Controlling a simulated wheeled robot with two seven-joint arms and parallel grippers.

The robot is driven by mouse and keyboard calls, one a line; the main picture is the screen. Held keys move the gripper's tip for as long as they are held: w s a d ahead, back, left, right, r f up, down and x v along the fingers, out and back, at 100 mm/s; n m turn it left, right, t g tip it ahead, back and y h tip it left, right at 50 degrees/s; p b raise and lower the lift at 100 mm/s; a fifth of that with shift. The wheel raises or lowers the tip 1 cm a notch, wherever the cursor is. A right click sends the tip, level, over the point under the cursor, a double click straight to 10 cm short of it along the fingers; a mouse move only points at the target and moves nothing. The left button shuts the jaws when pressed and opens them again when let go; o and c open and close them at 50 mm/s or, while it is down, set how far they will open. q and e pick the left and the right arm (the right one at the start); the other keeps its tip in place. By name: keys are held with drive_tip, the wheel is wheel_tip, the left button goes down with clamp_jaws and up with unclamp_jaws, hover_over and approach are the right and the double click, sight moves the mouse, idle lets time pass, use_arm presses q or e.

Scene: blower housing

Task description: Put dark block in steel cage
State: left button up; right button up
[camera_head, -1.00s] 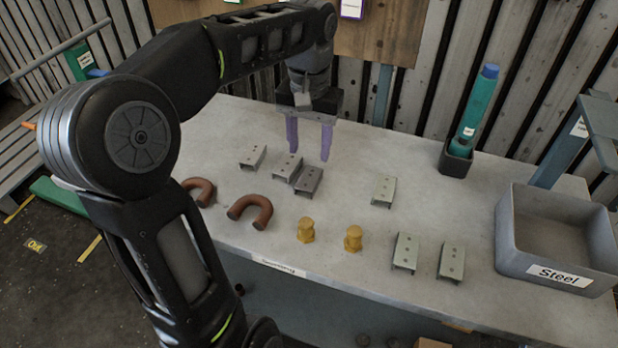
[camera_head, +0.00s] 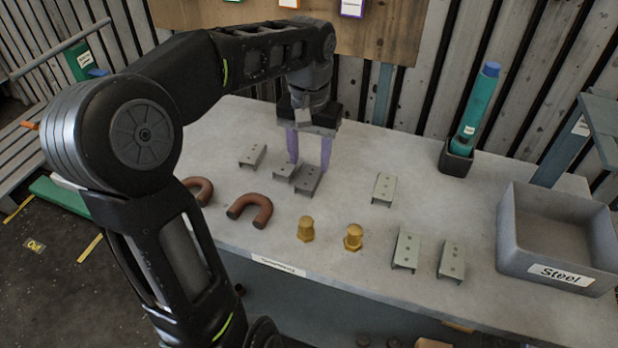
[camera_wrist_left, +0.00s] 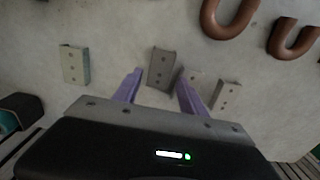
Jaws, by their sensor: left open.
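The dark block (camera_head: 308,181), a dark grey bracket with holes, lies on the table just in front of my left gripper (camera_head: 309,162). In the left wrist view the dark block (camera_wrist_left: 162,66) shows between the two purple fingertips of my left gripper (camera_wrist_left: 159,76). The gripper is open and points down, with nothing held. Whether its tips are level with the block is hard to tell. The steel cage, a grey bin labelled "Steel" (camera_head: 520,252), stands at the table's right end and looks empty. My right gripper is not in view.
A lighter bracket (camera_head: 287,170) lies close against the dark block's left, and another (camera_head: 252,156) farther left. Brown U-shaped pipes (camera_head: 250,210), yellow fittings (camera_head: 306,229) and pale brackets (camera_head: 384,189) lie around. A teal bottle (camera_head: 478,105) stands in a dark holder at the back.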

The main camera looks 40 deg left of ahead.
sight(309, 177)
use_arm(q)
wheel_tip(309, 177, down, 5)
drive_tip(key=shift+r, duration=0.1)
drive_tip(key=shift+c, duration=0.2)
idle(0.4)
clamp_jaws()
idle(0.4)
